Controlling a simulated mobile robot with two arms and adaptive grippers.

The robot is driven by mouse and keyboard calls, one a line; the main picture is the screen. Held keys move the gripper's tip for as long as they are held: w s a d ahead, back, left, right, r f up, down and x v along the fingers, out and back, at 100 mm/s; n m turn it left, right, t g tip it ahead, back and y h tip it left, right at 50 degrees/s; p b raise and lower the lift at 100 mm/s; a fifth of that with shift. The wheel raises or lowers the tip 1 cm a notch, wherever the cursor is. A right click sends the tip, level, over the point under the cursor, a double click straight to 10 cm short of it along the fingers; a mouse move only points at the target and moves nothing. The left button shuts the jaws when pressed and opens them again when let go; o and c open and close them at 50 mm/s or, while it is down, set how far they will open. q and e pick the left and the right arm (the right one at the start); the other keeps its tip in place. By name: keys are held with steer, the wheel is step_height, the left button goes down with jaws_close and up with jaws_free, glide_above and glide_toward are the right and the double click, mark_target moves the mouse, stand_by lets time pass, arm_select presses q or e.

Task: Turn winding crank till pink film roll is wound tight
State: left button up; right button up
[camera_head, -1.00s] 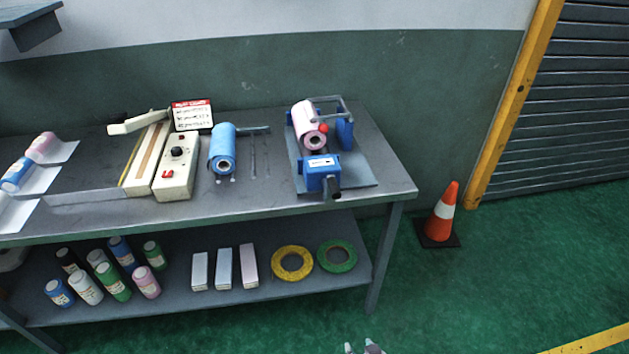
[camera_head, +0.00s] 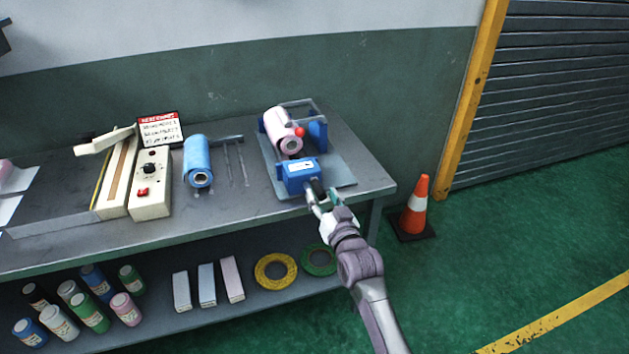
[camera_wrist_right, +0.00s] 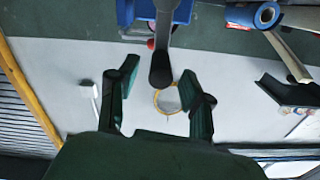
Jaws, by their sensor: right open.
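The pink film roll (camera_head: 280,125) sits on the blue winder at the back right of the table. The winder's blue box (camera_head: 299,176) is at its front. The winding crank's dark handle (camera_wrist_right: 160,68) sticks out of the box toward me in the right wrist view; in the head view it is partly hidden by my gripper. My right gripper (camera_head: 325,197) is open at the front of the box. In the right wrist view its two fingers (camera_wrist_right: 160,95) stand on either side of the handle's end, with gaps showing. My left gripper is out of view.
A blue roll (camera_head: 196,160) and a cream control box (camera_head: 150,183) stand left of the winder on the grey table (camera_head: 235,215). Bottles, boxes and tape rings lie on the lower shelf. An orange cone (camera_head: 416,205) stands on the floor at right.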

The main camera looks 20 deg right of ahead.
mark_target(315, 182)
steer(key=w, duration=0.6)
steer(key=shift+w+a, duration=0.15)
jaws_close()
